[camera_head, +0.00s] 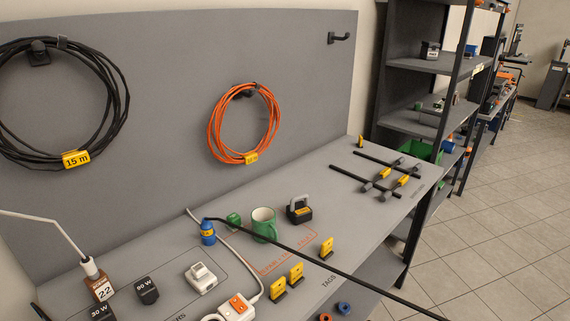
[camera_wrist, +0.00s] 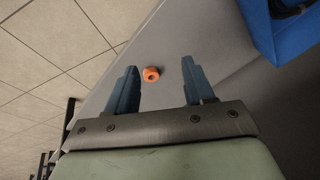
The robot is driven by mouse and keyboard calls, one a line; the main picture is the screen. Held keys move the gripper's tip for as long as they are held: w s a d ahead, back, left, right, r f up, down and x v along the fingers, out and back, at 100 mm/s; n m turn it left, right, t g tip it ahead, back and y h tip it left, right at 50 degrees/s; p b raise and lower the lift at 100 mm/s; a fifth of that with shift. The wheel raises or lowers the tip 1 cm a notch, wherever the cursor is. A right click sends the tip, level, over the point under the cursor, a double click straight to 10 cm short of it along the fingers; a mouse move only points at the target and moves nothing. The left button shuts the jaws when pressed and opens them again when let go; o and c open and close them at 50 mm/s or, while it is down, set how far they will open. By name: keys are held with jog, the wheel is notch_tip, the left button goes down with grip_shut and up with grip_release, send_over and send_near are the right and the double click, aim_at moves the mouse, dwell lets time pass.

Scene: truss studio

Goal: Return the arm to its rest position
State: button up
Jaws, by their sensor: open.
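My gripper (camera_wrist: 163,74) shows in the wrist view, with its two blue-grey fingers spread apart. Nothing is held between them. An orange ring-shaped piece (camera_wrist: 151,73) lies beyond the gap between the fingertips, on a grey surface (camera_wrist: 210,35). It looks apart from both fingers. My gripper does not show in the head view, so its place over the bench (camera_head: 330,185) cannot be told from there.
A long thin black rod (camera_head: 330,271) crosses the view. Orange (camera_head: 243,122) and black (camera_head: 119,90) cable coils hang behind. A blue container (camera_wrist: 270,30) is near my gripper.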

jog(key=s+a+f+g, duration=0.1)
jog(key=s+g, duration=0.2)
jog(key=s, duration=0.6)
jog(key=s+a+f+m+g+h, duration=0.1)
jog(key=s+a+f+g, duration=0.1)
jog(key=s, duration=0.7)
jog(key=s+a+f+g+h, duration=0.1)
jog(key=s+g, duration=0.3)
jog(key=s, duration=0.6)
jog(key=shift+a+f+m, duration=0.25)
jog(key=shift+f+m, duration=0.05)
jog(key=shift+f, duration=0.35)
